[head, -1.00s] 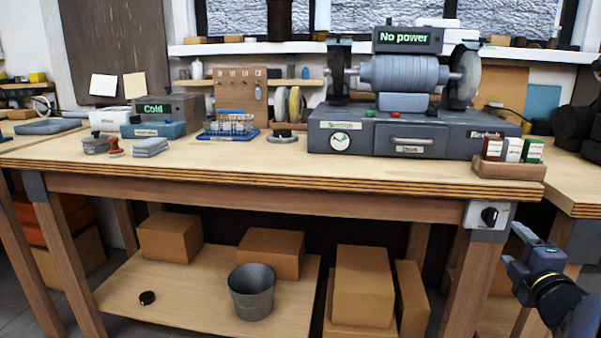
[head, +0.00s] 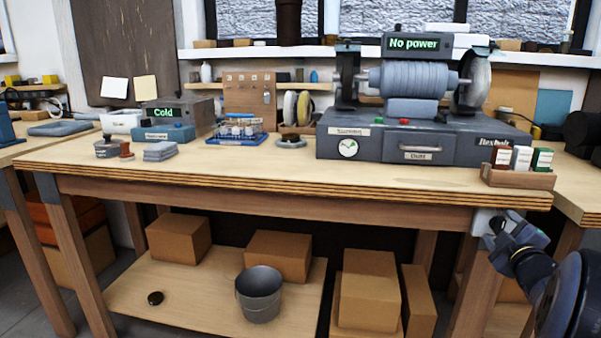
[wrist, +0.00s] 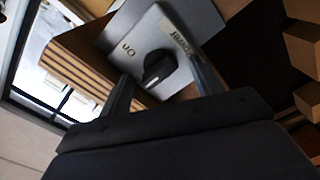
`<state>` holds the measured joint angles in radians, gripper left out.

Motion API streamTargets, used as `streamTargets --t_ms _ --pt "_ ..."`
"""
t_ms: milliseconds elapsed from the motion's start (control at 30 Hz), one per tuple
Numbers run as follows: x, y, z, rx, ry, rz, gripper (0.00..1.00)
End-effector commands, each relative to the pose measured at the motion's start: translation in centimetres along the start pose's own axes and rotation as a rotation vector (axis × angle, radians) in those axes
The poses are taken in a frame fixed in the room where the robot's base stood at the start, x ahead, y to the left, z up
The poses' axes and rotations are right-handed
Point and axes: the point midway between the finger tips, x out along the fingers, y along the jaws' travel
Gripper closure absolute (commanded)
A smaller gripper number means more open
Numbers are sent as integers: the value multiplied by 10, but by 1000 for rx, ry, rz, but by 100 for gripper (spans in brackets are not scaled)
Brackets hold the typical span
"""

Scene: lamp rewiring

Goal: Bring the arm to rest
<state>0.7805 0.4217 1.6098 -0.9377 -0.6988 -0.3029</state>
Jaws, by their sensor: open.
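My gripper (head: 493,232) is at the right front of the workbench (head: 300,188), in front of the power switch plate (head: 482,220), and hides most of that plate in the head view. In the wrist view, my gripper (wrist: 163,95) is open, with its two fingers on either side of the black knob (wrist: 159,69) on the plate marked "Power" and "On". Whether the fingers touch the knob I cannot tell. The grinder (head: 410,130) on the bench has a display (head: 411,44) reading "No power".
A wooden holder (head: 517,178) with small boxes stands at the bench's right front corner, above my gripper. A second bench (head: 583,190) is to the right. A bucket (head: 259,294) and cardboard boxes (head: 368,290) are on the lower shelf. The front bench top is clear.

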Motion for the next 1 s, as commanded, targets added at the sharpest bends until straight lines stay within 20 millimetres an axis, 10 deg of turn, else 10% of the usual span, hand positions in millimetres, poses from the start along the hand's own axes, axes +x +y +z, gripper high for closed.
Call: streamTargets --t_ms 1000 --pt "0 6 1 1031 -2 0 38"
